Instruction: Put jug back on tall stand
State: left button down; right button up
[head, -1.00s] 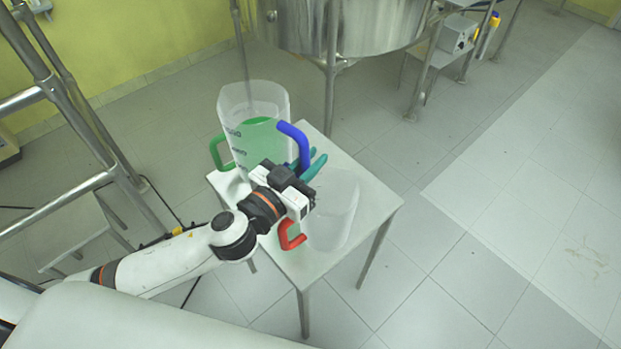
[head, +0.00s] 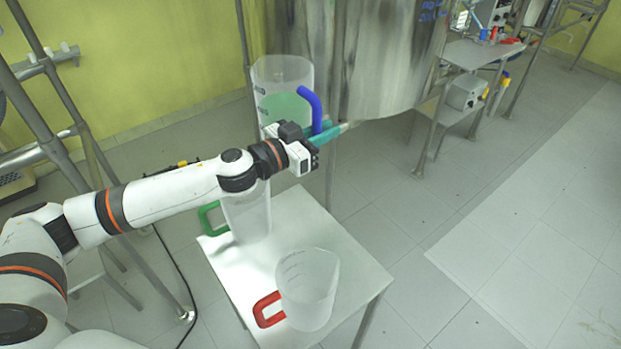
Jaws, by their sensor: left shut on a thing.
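A clear jug with green liquid and a blue handle (head: 285,80) is held up in the air above the back of the white-topped stand (head: 300,213). My left gripper (head: 328,134) has its teal fingers shut on the jug's blue handle. The jug looks roughly upright, and my gripper and wrist hide part of its lower body. My right gripper is not in view. I cannot tell which stand is the tall one.
A clear jug with a green handle (head: 247,217) stands at the stand's left back. A clear jug with a red handle (head: 306,290) stands near its front. A large steel vessel (head: 375,60) is close behind. A steel side table (head: 477,52) holds small items. Tiled floor is free at right.

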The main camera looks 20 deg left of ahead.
pick_arm(q)
jog(key=shift+f+b, duration=6.5)
jog(key=shift+f, duration=7.35)
jog(key=shift+r, duration=0.15)
jog(key=c, duration=1.5)
grip_release()
jog(key=shift+f, duration=0.3)
jog(key=shift+c, duration=0.2)
jog(key=shift+o, duration=0.9)
jog(key=shift+s, duration=0.1)
